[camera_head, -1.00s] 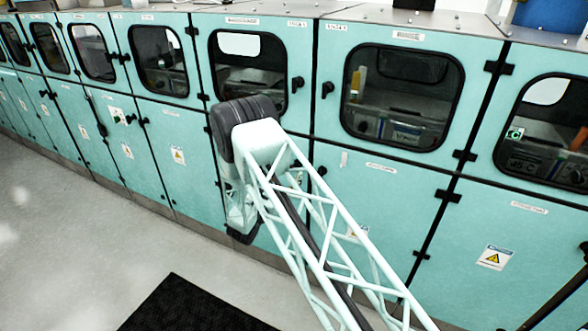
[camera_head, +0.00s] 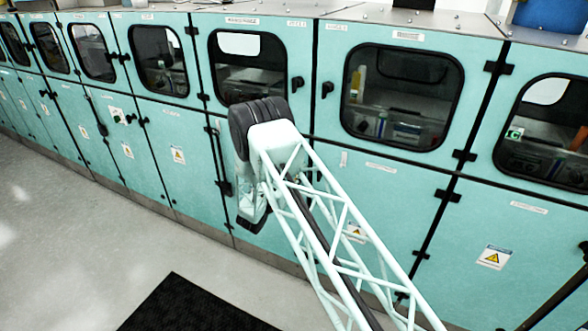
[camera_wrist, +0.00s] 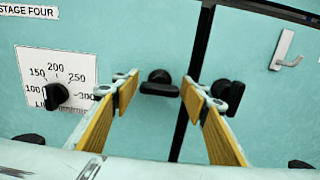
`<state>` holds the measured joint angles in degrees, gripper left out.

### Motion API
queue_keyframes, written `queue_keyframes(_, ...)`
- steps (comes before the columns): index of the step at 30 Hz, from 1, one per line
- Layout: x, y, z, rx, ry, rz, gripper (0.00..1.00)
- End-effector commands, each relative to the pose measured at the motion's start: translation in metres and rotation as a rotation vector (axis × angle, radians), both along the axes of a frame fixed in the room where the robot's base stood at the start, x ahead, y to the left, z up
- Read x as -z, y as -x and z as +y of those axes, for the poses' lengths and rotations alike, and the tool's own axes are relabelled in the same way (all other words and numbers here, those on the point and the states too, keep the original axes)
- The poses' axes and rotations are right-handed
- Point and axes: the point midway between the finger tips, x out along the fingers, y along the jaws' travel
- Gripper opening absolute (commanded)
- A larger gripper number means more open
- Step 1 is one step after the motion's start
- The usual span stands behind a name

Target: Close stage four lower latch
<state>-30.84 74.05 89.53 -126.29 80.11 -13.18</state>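In the wrist view a "STAGE FOUR" label (camera_wrist: 30,11) is at the top left of a teal panel. A black latch (camera_wrist: 160,88) sits right of the dial on this panel, beside the dark door seam. Its bar looks roughly level. My gripper (camera_wrist: 160,85) is open, with one yellow-padded finger on each side of this latch in the picture. I cannot tell whether either finger touches it. A second black latch (camera_wrist: 232,94) is right of the seam, partly behind the right finger. In the head view my arm hides the gripper and this latch.
A white dial plate (camera_wrist: 57,78) with a black knob is left of the fingers. A metal hook (camera_wrist: 287,55) is at the upper right. In the head view teal cabinets (camera_head: 480,225) form a long row. The floor (camera_head: 90,230) in front is clear, with a black mat (camera_head: 190,310).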

Motion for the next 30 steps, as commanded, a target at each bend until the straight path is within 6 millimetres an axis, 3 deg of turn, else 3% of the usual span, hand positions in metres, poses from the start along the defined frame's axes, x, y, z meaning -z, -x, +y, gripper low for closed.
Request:
queue_keyframes(6, 0.0, 0.0001, 0.0, 0.0, 0.0, 0.0, 0.22)
queue_keyframes(20, 0.001, 0.0, 0.0, 0.0, -0.04, -0.017, 0.22)
queue_keyframes(30, 0.0028, 0.0002, -0.0006, 0.0, -0.169, -0.068, 0.22)
